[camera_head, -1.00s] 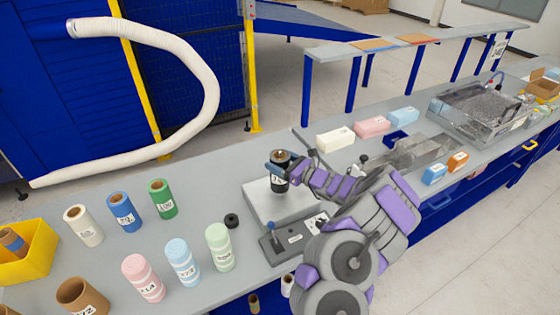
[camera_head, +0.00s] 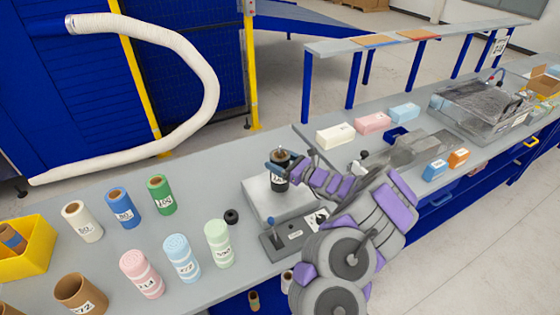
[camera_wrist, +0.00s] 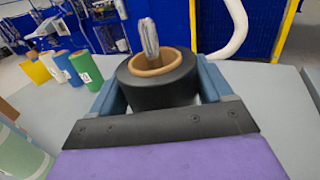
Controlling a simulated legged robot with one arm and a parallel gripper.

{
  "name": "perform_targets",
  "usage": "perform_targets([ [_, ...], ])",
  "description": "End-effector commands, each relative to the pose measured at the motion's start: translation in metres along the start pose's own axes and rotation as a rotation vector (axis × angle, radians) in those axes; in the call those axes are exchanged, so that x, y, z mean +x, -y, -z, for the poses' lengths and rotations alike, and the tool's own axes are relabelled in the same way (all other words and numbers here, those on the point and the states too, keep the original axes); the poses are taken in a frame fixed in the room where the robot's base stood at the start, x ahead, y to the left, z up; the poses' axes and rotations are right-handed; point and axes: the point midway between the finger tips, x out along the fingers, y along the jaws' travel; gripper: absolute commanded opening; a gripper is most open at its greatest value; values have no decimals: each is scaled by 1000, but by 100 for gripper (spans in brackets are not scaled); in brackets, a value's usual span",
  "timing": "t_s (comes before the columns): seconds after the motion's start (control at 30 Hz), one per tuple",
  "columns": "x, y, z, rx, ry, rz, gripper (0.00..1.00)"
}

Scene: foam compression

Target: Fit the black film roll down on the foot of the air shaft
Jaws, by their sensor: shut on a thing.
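The black film roll (camera_head: 280,181) is between the fingers of my gripper (camera_head: 279,164), over the grey metal block on the table. In the wrist view the roll (camera_wrist: 160,88) is black with a brown cardboard core, and the blue-grey fingers of my gripper (camera_wrist: 165,85) are shut on its two sides. The silvery air shaft (camera_wrist: 149,38) stands up out of the core, so the roll is around the shaft. The shaft's foot is hidden by the roll, and I cannot tell whether the roll touches it.
The grey block (camera_head: 262,203) bears the shaft. A control box with a lever (camera_head: 284,238) stands in front. A small black ring (camera_head: 231,216) lies to the left. Several coloured rolls, such as the green one (camera_head: 162,195), and a yellow bin (camera_head: 36,245) stand further left.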

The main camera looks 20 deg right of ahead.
Motion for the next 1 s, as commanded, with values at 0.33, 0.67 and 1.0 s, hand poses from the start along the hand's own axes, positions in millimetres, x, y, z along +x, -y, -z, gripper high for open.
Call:
perform_targets([
  [0.33, 0, 0, 7, 0, 1, 0, 11],
  [0.67, 0, 0, 14, 0, 1, 1, 11],
  [1.0, 0, 0, 14, 1, 0, 0, 100],
])
